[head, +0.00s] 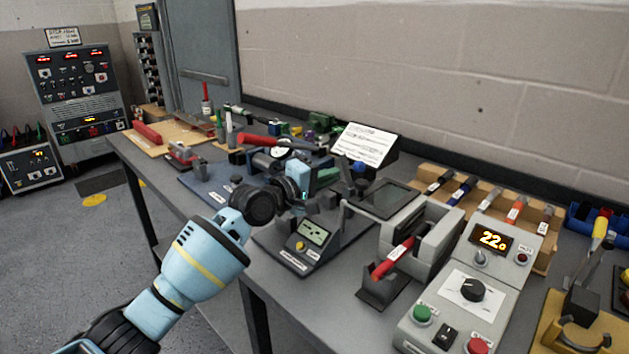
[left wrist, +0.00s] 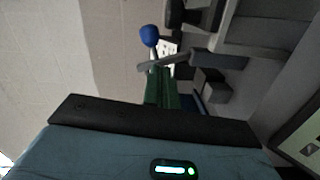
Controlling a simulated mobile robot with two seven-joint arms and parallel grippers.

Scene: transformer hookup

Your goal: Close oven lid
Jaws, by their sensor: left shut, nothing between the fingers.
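The oven looks to be the grey open-topped box (head: 432,236) right of centre in the head view. A dark flat panel with a pale rim (head: 392,199), which looks like its lid, lies swung open on the box's far left side. A thin grey bar runs along the panel's near left edge. My left gripper (head: 318,203) is shut and empty, a little left of the panel. Whether it touches the bar is hard to tell. In the left wrist view a dark panel with a pale frame (left wrist: 300,150) shows at lower right. My right gripper is not in view.
A controller reading 22.0 (head: 490,241) stands right of the box. A red-handled tool on a dark stand (head: 392,260) is in front of it. A small meter with a green screen (head: 314,234) sits below my left gripper. A white sign (head: 365,145) stands behind.

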